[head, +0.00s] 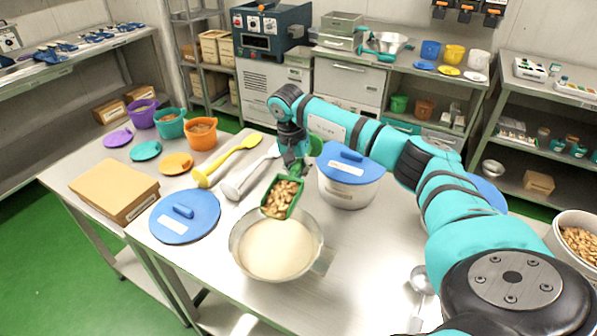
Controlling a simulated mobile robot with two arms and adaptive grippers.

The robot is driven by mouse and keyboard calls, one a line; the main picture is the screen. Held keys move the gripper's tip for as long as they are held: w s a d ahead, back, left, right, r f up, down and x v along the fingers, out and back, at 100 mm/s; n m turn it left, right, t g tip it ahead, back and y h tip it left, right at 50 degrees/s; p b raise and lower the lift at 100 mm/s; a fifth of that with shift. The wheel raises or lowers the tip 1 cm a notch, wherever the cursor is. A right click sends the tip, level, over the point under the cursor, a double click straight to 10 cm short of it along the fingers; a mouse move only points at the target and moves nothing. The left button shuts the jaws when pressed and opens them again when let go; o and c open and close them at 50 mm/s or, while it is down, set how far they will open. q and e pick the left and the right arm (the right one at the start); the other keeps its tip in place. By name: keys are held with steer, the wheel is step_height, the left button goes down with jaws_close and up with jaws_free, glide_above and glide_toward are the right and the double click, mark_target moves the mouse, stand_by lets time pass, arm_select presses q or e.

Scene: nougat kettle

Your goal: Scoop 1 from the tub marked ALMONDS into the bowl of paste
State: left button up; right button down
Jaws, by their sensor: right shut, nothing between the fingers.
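The steel bowl (234,250) of pale paste (275,248) stands near the front of the table. A green scoop (297,202) heaped with brown nuts is over the bowl's back rim, tilted toward the paste. My right gripper (293,168) is just above the scoop, its fingers shut with nothing seen between them. I cannot tell what supports the scoop. A white tub (562,258) of brown nuts is at the right edge; no marking on it can be read. A closed white tub (347,190) with a blue lid stands behind the bowl. My left gripper is not in view.
A blue lid (170,230) and a cardboard box (110,190) lie left of the bowl. Yellow (225,162) and white (250,177) utensils lie behind it. Small coloured buckets (201,140) stand at the back left. A metal spoon (420,282) lies at the front right.

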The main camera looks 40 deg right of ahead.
mark_target(295, 166)
steer(key=r+t+h, duration=0.1)
steer(key=a+r+t+h, duration=0.1)
steer(key=h, duration=0.1)
steer(key=shift+s+a+p, duration=0.1)
steer(key=shift+s+p, duration=0.2)
steer(key=shift+s, duration=0.1)
steer(key=a+r+h, duration=0.1)
steer(key=s+a+r+t+h, duration=0.1)
steer(key=r+h, duration=0.1)
steer(key=s+a+r+t+h, duration=0.1)
steer(key=shift+a+r+h+p, duration=0.3)
steer(key=shift+a+r+p, duration=0.05)
arm_select(q)
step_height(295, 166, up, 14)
steer(key=p, duration=1.2)
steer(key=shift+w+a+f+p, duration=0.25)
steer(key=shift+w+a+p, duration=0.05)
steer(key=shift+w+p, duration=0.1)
arm_select(e)
steer(key=a+r+h, duration=0.1)
steer(key=s+r+t+h, duration=0.1)
steer(key=a+r+t+h, duration=0.1)
steer(key=r, duration=0.1)
steer(key=shift+s+a+m, duration=0.2)
steer(key=shift+a+m, duration=0.1)
